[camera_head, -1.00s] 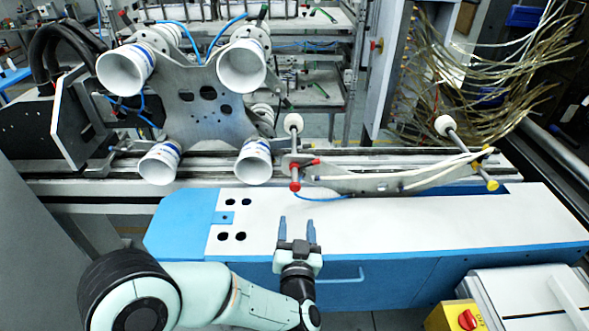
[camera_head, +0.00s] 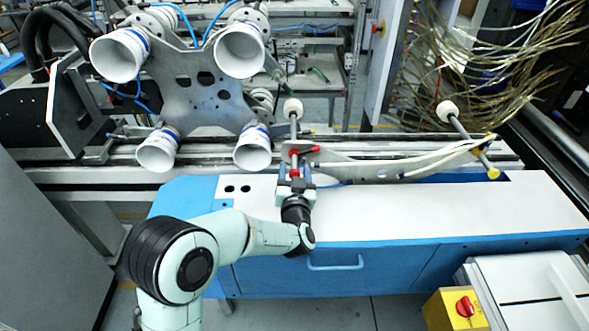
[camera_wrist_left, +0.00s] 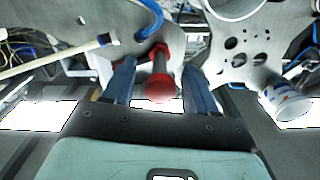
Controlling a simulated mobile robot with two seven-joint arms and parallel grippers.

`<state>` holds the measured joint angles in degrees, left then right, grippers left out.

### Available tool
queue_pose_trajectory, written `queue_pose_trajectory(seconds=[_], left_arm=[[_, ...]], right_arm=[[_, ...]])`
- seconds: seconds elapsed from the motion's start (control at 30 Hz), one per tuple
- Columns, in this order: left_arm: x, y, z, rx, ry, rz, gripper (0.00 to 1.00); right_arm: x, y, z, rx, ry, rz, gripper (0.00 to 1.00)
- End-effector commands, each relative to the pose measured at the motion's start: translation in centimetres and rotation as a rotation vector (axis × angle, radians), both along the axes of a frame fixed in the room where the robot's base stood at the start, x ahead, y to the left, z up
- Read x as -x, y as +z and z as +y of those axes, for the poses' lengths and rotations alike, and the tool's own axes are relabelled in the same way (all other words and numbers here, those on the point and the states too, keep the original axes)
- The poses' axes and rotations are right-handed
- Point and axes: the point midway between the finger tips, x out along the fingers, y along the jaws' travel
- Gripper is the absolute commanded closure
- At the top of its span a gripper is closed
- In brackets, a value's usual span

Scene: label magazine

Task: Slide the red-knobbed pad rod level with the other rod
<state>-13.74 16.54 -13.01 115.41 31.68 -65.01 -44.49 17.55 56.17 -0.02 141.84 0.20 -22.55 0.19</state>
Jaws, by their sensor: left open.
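The red-knobbed pad rod (camera_head: 293,130) has a round white pad at its far end and a red knob (camera_head: 294,174) at its near end. It passes through the metal bracket, beside a red clamp lever (camera_head: 303,150). The other rod (camera_head: 468,141), with white pad and yellow knob (camera_head: 493,174), stands at the bracket's right end. My left gripper (camera_head: 295,168) is open, its fingers on either side of the red knob. In the left wrist view the knob (camera_wrist_left: 160,88) sits between the blue fingers, with gaps visible on both sides. My right gripper is out of view.
White suction cups (camera_head: 118,55) on a metal plate hang to the left of the rod. A white-topped blue cabinet (camera_head: 430,213) lies below the bracket, its top mostly clear. A yellow box with a red switch (camera_head: 455,308) stands at the lower right.

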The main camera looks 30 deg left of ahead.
Motion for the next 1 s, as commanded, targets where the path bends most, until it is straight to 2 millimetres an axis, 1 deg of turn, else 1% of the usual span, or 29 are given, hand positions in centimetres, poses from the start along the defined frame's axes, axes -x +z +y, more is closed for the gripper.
queue_pose_trajectory(seconds=[0.13, 0.4, 0.47, 0.5, 0.57, 0.6, 1.0], left_arm=[[-0.71, 0.02, 0.44, -0.001, 0.0, -0.001, 0.43], [-0.78, 0.0, 0.48, -0.001, -0.001, 0.001, 0.43], [-0.78, 0.0, 0.48, -0.001, -0.001, 0.001, 0.63], [-0.77, 0.01, 0.47, -0.001, -0.001, 0.001, 0.76], [-0.77, 0.01, 0.47, 0.0, -0.001, 0.0, 0.95], [-0.77, 0.01, 0.47, -0.001, -0.001, 0.001, 1.0], [-0.31, -0.05, 0.18, 0.001, -0.001, 0.001, 1.0]], right_arm=[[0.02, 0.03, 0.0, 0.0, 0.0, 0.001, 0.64], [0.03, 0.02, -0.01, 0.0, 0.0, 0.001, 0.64], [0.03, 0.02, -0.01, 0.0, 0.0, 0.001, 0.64], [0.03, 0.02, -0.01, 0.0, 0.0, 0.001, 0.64], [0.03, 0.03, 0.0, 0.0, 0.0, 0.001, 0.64], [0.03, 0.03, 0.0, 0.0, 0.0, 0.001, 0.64], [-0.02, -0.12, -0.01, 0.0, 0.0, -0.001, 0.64]])
